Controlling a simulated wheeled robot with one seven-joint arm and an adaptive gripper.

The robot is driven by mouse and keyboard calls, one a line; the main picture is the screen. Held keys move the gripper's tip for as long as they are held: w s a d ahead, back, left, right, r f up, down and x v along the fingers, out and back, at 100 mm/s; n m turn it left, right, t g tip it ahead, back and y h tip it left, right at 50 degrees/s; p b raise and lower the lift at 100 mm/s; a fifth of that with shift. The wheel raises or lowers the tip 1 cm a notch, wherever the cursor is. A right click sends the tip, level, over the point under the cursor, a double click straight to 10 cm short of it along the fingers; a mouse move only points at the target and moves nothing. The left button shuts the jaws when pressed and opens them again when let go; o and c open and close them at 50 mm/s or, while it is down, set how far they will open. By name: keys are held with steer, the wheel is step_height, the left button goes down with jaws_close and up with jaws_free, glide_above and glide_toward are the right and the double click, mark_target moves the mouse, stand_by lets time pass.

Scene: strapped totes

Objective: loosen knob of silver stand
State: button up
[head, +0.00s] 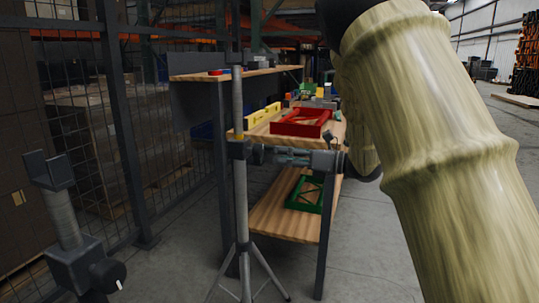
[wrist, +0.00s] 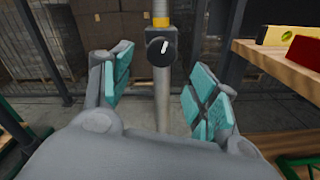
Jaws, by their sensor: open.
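The silver stand (head: 239,200) is a slim upright pole on tripod legs, in front of the wooden shelves. Its dark collar (head: 238,149) sits about halfway up. In the wrist view its black round knob (wrist: 160,51) faces me, with a white mark near upright and a yellow band above it. My gripper (head: 285,156) reaches in from the right at about collar height. In the wrist view its teal-padded fingers (wrist: 157,88) are open and empty. The knob shows beyond and between them, apparently untouched. The knob's face is not clear in the head view.
A second grey stand (head: 62,215) with a dark knob is close at left. The wooden shelf unit (head: 265,215) behind my gripper holds a red tray (head: 300,122), a yellow level (head: 262,116) and a green frame (head: 305,194). A mesh fence is at left; floor at right is open.

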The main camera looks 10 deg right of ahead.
steer(key=shift+v, duration=1.9)
steer(key=s+f+m+t+h, duration=0.3)
steer(key=f+m+h, duration=0.6)
steer(key=f+m, duration=1.85)
steer(key=s+a+f+m+g+h, duration=0.15)
steer(key=s+f+m+g, duration=0.25)
steer(key=s+f, duration=0.95)
steer(key=s+f+m+g+h, duration=0.3)
steer(key=s+f+m, duration=0.2)
steer(key=s+f, duration=0.9)
steer(key=s+a+f+m+g+h, duration=0.1)
steer(key=s+a+f+m+g, duration=0.2)
steer(key=s, duration=0.6)
steer(key=s+f+m+g+h, duration=0.1)
steer(key=s+f+m+g, duration=0.3)
steer(key=s, duration=0.6)
step_height(320, 180, up, 36)
steer(key=t+p, duration=0.1)
steer(key=p, duration=3.6)
steer(key=shift+w, duration=0.4)
steer(key=shift+m+y, duration=0.25)
